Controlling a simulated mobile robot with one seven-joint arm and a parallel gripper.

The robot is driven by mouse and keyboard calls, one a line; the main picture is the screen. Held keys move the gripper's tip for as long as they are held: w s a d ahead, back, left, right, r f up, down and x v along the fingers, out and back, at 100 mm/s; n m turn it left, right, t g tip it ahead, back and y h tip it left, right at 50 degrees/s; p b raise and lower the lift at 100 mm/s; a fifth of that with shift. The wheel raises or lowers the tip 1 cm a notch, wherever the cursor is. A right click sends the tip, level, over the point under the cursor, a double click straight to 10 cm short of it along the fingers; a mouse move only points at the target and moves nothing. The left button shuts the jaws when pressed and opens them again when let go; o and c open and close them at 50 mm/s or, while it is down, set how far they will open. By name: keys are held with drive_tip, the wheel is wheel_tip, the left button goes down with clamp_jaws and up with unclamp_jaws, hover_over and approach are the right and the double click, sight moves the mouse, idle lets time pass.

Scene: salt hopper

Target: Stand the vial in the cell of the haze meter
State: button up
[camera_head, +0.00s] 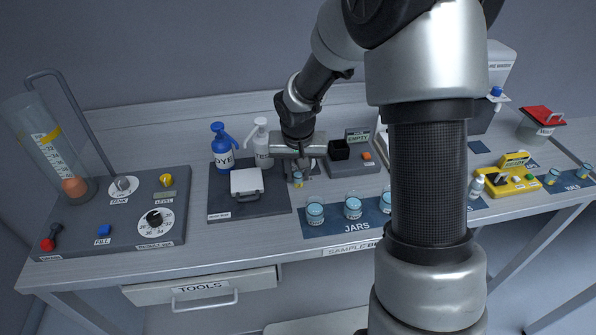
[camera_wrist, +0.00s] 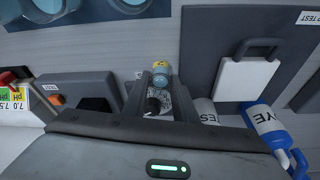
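The vial (camera_head: 298,179) is small, with a blue and yellow look, under my gripper (camera_head: 298,170) in the head view. In the wrist view the vial (camera_wrist: 161,74) sits between the tips of my gripper's two fingers (camera_wrist: 160,84), which look closed on its sides. A grey unit with an "EMPTY" display, apparently the haze meter (camera_head: 369,166), stands just right of my gripper. Its square dark cell opening (camera_head: 339,149) faces up. In the wrist view the same unit (camera_wrist: 62,88) lies left of the fingers. The vial is outside the cell.
Several jars stand on a blue mat (camera_head: 335,231) in front. A yellow meter (camera_head: 511,184) is farther right.

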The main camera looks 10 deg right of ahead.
drive_tip(key=shift+o, duration=1.4)
